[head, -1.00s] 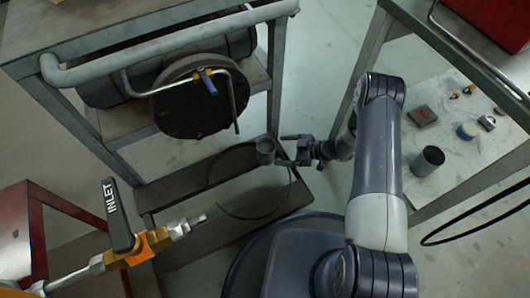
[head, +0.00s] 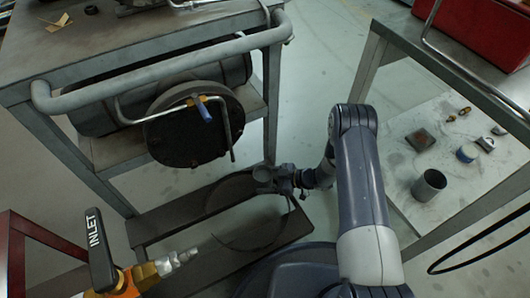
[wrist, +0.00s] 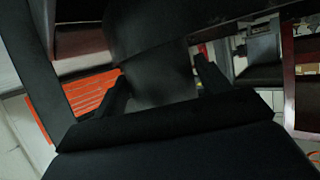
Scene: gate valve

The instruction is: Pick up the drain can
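The drain can (head: 262,173) is a small grey open-topped cylinder at the right end of the low tray, below the tank on the cart. My gripper (head: 272,178) comes in from the right and is at the can. In the wrist view the dark can (wrist: 160,75) stands between my two fingers (wrist: 160,85). The fingers lie close along both of its sides. I cannot tell whether they press on it. The can's lower part is hidden, and I cannot tell whether it rests on the tray.
The cart's bent drain pipe (head: 226,130) hangs left of and above the can. The low tray (head: 180,215) carries a thin dark hoop. A second grey can (head: 429,185) stands on the right-hand cart's shelf. The INLET valve handle (head: 101,250) is at lower left.

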